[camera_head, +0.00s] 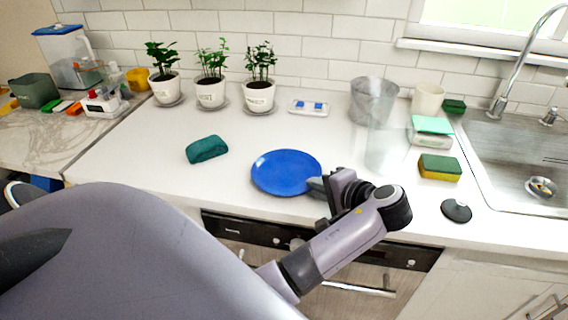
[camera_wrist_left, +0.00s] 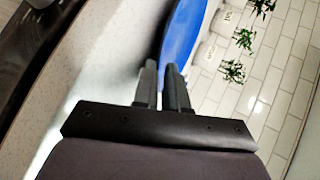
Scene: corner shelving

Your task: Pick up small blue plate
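The small blue plate (camera_head: 286,171) lies on the white counter, round and flat, near the front edge. My left gripper (camera_head: 316,184) is at the plate's right front rim. In the left wrist view, the two dark fingers (camera_wrist_left: 162,75) stand close together with the rim of the blue plate (camera_wrist_left: 181,42) between them. The gripper looks shut on the rim. The fingers hide a small part of the plate's edge. I cannot see any clear gap between the plate and the counter. My right gripper is not in view.
A teal cloth-like item (camera_head: 206,149) lies left of the plate. Three potted plants (camera_head: 259,92) stand along the wall. A clear glass (camera_head: 386,146), a yellow-green sponge (camera_head: 439,167) and a black disc (camera_head: 456,210) are to the right, before the sink (camera_head: 520,150).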

